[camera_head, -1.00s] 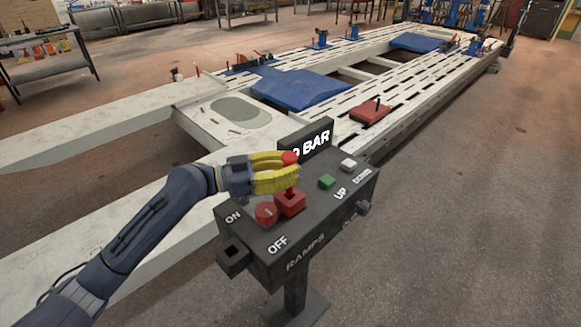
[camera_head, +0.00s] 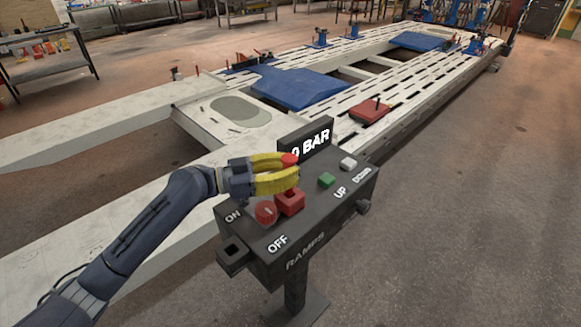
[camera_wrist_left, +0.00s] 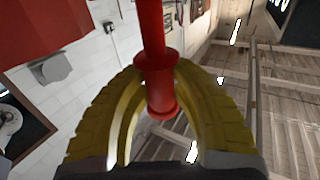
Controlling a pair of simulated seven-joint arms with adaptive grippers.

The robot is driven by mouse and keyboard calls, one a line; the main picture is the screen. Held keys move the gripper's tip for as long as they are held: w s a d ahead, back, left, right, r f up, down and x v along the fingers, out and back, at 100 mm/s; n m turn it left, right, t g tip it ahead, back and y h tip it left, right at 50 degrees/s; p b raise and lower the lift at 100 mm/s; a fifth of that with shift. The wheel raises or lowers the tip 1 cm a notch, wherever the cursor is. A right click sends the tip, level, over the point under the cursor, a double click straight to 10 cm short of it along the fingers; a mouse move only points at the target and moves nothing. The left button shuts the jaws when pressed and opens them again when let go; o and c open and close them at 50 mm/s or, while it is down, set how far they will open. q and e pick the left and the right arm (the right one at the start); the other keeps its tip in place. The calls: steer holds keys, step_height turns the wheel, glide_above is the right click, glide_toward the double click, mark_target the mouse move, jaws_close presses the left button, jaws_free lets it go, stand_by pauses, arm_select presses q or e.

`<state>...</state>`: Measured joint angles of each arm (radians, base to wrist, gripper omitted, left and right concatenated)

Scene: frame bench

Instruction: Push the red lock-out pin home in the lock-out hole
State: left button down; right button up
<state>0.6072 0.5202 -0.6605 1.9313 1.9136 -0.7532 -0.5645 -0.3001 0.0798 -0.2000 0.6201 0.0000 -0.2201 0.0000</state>
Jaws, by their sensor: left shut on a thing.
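The red lock-out pin (camera_head: 289,159) stands roughly upright between the yellow fingers of my left gripper (camera_head: 292,171). The gripper is shut on it, and the pin's red top shows above the fingers. In the left wrist view, the red shaft and collars of the pin (camera_wrist_left: 161,92) lie between the two curved fingers (camera_wrist_left: 157,68). Directly below the fingers a red block (camera_head: 290,204) sits on the dark control box (camera_head: 318,234). The lock-out hole is hidden, and I cannot tell how deep the pin sits. My right gripper is not in view.
The sign (camera_head: 307,142) stands close behind the fingers. The floor right of the box is clear.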

arm_select(q)
steer(key=shift+f, duration=0.95)
steer(key=c, duration=1.1)
jaws_free()
steer(key=shift+f, duration=0.1)
steer(key=shift+a+f, duration=0.1)
steer(key=v, duration=1.2)
